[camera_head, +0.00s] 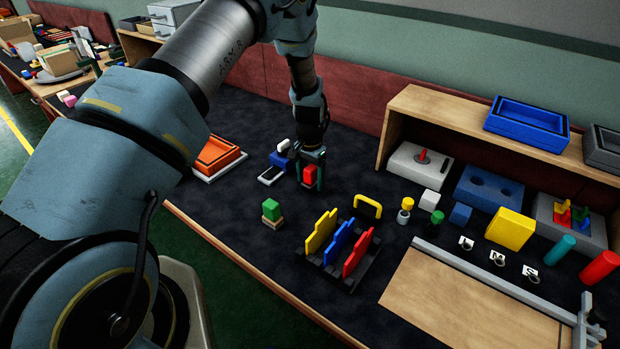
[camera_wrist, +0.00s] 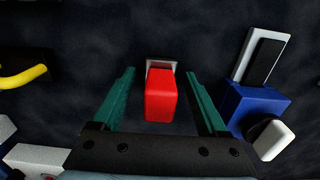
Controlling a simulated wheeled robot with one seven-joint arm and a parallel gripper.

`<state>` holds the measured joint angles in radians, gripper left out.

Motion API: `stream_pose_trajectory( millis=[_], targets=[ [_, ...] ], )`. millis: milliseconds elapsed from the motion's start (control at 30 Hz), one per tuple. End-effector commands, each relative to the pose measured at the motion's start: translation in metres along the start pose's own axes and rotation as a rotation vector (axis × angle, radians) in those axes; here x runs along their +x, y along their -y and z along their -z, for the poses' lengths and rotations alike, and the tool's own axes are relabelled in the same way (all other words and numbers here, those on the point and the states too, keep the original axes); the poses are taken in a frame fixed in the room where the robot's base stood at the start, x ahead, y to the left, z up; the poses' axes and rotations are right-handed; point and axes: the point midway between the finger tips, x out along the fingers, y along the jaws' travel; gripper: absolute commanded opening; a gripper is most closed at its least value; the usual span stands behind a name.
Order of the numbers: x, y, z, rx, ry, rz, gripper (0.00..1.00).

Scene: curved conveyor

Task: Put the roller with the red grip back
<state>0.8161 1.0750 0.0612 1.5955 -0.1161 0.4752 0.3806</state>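A red block-shaped grip (camera_head: 310,175) is on the dark mat at my gripper; I take it for the roller's grip. In the wrist view the red grip (camera_wrist: 160,98) lies between the fingers, with a small pale plate (camera_wrist: 161,65) showing at its far end. A roller part cannot be made out. My gripper (camera_head: 313,168) points down over it. In the wrist view my gripper (camera_wrist: 160,92) is open, with a gap between the grip and each finger.
A blue block with a white knob (camera_wrist: 258,110) lies close to the right finger in the wrist view. A green block on a wooden base (camera_head: 271,211) and a black rack (camera_head: 345,275) with coloured plates stand nearer. A wooden shelf (camera_head: 450,107) stands at the right.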

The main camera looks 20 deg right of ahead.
Motion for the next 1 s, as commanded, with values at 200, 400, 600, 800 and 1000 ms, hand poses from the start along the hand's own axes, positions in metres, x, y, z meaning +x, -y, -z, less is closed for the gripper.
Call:
stream_pose_trajectory(
  millis=[200,400,600,800,1000],
  targets=[
    [-0.001,0.0,0.0,0.0,0.0,0.0,0.77],
    [-0.012,0.0,0.002,0.0,-0.004,0.001,0.77],
    [-0.047,0.0,0.002,-0.001,-0.006,0.001,0.77],
    [-0.086,0.0,0.001,0.0,-0.005,0.001,0.77],
    [-0.114,0.0,0.001,-0.001,-0.002,0.0,0.77]
  ],
)
